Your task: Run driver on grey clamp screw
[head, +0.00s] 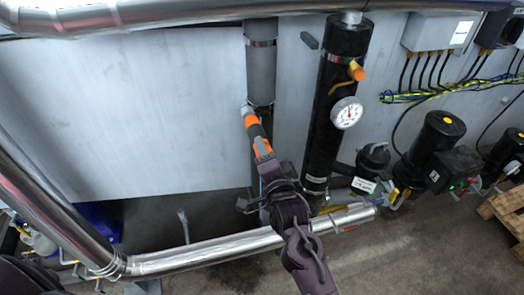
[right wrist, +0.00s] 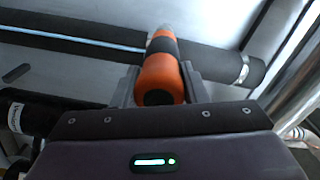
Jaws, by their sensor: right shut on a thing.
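An orange and black driver (head: 254,128) is held in my right gripper (head: 264,160), which is shut on its lower end. The driver points up, and its light grey tip is at the lower end of the upright grey pipe (head: 261,75), by the lower clamp. I cannot tell whether the tip touches the clamp screw. An upper clamp band (head: 260,43) circles the pipe higher up. In the right wrist view the driver (right wrist: 163,76) sits between the fingers, its tip overlapping the dark-looking pipe (right wrist: 205,62); a shiny band (right wrist: 243,70) shows to the right. My left gripper is out of view.
A black cylinder (head: 338,100) with a gauge (head: 347,113) and an orange-capped valve (head: 356,71) stands close to the right. A shiny pipe (head: 230,242) runs low in front. A pale panel (head: 120,110) fills the left. Pumps and cables crowd the right.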

